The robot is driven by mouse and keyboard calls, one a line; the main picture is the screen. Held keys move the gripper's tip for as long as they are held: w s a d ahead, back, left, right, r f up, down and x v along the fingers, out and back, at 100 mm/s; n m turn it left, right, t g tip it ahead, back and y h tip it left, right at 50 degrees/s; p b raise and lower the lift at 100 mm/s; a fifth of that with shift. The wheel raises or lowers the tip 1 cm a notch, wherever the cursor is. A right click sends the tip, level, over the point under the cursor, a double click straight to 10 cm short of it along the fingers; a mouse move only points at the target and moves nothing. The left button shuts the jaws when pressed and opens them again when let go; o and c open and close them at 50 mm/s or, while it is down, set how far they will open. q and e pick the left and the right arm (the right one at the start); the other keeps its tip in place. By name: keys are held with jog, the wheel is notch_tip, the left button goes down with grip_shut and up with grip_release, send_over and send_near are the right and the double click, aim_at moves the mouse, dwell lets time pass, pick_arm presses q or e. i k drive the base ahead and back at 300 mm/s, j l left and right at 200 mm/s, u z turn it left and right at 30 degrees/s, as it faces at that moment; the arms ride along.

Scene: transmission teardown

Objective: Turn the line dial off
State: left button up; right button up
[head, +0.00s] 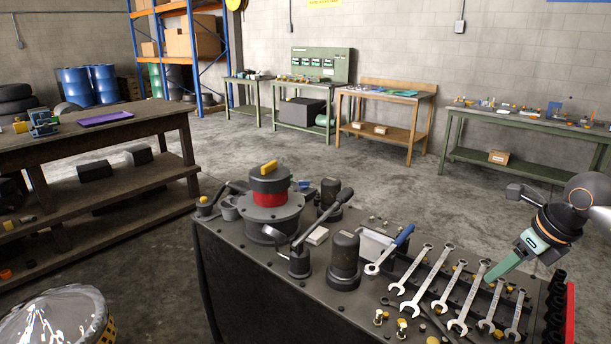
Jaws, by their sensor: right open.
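A round dark unit with a red band (270,195) and a yellow bar handle (268,168) on top stands at the back left of the dark bench. It looks like the dial, but no markings can be read to confirm this. The yellow bar lies slightly slanted across the top. My right gripper (503,266) is over the right side of the bench, above the wrenches, pointing down and left. It is open, with nothing seen in it, and is well apart from the yellow handle. My left gripper is not in view.
The dark bench (232,262) also bears several wrenches (468,298), a blue-handled wrench (391,249), dark cylinders (344,262) and upright levers (300,262) close to the red-banded unit. A wooden table (112,127) stands left. Open floor (300,150) lies behind the bench.

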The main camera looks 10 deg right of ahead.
aim_at(304, 185)
jog(key=i+j+u, duration=0.3)
jog(key=u, duration=0.2)
jog(key=i+j+u, duration=0.15)
jog(key=i+u, duration=0.35)
jog(key=i+j+z, duration=0.1)
jog(key=i+z, duration=0.15)
jog(key=i, duration=0.3)
jog(key=i+j+z, duration=0.25)
jog(key=i, duration=0.3)
jog(key=i+z, duration=0.4)
jog(key=i+j+z, duration=0.2)
jog(key=i+z, duration=0.2)
jog(key=i+j+z, duration=0.25)
jog(key=z, duration=0.15)
jog(key=i, duration=0.1)
